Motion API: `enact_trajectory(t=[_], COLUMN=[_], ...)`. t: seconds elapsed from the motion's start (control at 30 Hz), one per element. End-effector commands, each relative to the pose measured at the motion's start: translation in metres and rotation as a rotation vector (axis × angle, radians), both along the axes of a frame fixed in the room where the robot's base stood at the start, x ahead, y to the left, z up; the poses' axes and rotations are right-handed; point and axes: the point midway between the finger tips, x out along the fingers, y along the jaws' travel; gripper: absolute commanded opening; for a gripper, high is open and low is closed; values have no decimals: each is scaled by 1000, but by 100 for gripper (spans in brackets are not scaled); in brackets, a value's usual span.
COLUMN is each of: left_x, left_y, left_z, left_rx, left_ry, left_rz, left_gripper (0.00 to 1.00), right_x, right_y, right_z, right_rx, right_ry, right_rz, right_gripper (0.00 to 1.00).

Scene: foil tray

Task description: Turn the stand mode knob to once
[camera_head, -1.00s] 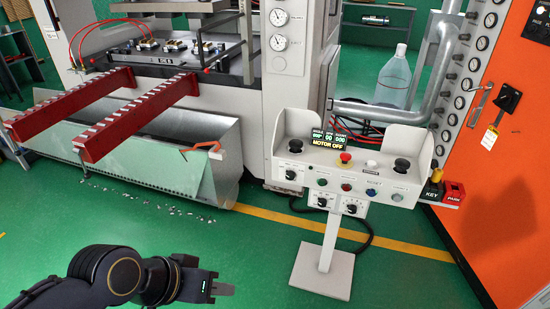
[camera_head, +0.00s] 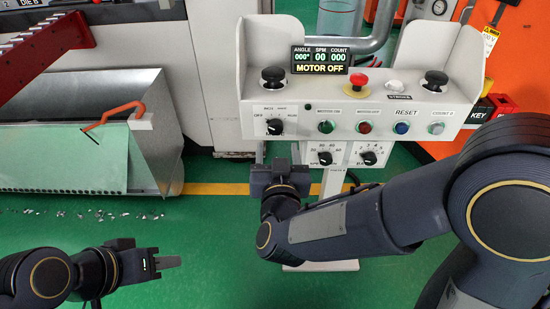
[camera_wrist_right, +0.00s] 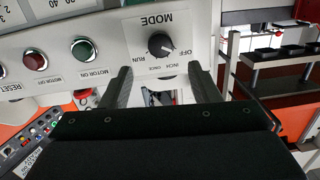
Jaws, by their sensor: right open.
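The stand mode knob (camera_head: 275,126) is a black dial at the left of the white control stand's front panel, with OFF, INCH and RUN among its labels. In the right wrist view the knob (camera_wrist_right: 160,44) appears upside down, above the gap between my fingers; its exact setting is too small to tell. My right gripper (camera_wrist_right: 163,78) is open and empty, its fingertips below the knob and apart from it in that view. In the head view its fingers are hidden behind its wrist, below the panel. My left gripper (camera_head: 166,262) is low at the left, away from the stand.
The panel also carries a red emergency button (camera_head: 357,84), two black palm buttons, several coloured buttons and two lower dials (camera_head: 325,158). The display (camera_head: 320,60) reads MOTOR OFF. A metal bin (camera_head: 160,130) stands left, with green floor between it and the stand.

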Motion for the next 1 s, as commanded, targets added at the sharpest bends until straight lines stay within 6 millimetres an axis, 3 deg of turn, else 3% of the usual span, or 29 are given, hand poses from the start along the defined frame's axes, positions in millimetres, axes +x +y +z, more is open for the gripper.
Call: enact_trajectory(t=[0.03, 0.17, 0.6, 1.0], left_x=[0, 0, 0, 0], left_y=[0, 0, 0, 0], left_z=[-10, -13, -22, -23], left_rx=[0, 0, 0, 0], left_ry=[-1, -1, -1, -1], left_rz=[0, 0, 0, 0], left_gripper=[36, 36, 36, 36], right_x=[-3, 0, 64, 73], right_y=[4, 6, 5, 5], right_z=[-11, -12, -10, -9], right_rx=[-27, -53, -51, -52], right_ry=[-23, -56, -57, -56], right_rz=[-14, -40, -40, -38], right_gripper=[56, 56, 56, 56])
